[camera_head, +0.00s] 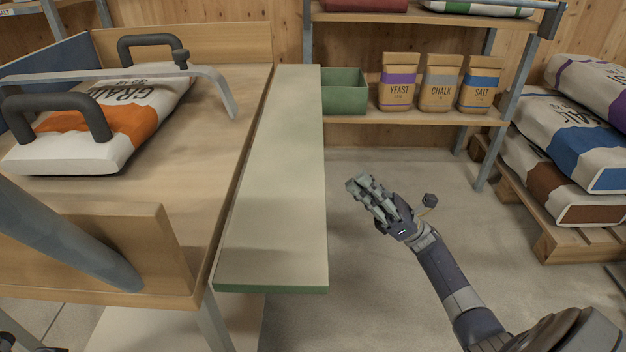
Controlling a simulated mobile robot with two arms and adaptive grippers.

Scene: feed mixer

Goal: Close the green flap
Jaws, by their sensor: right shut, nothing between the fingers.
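The green flap (278,190) is a long board with a pale top and a green front edge. It lies roughly level along the right side of the wooden table (205,130), sticking out over the floor. My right gripper (366,190) is shut and empty, to the right of the flap and apart from it. Its fingers point up and left. Only small dark pieces show at the bottom left corner, possibly my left gripper (12,334); its jaws cannot be made out.
A sack (60,158) lies on the table under a grey metal bar (130,75) near black handles. Behind are a shelf with a green bin (345,92) and paper bags (399,82). Sacks on a pallet (560,245) stand at right. The floor around my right gripper is clear.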

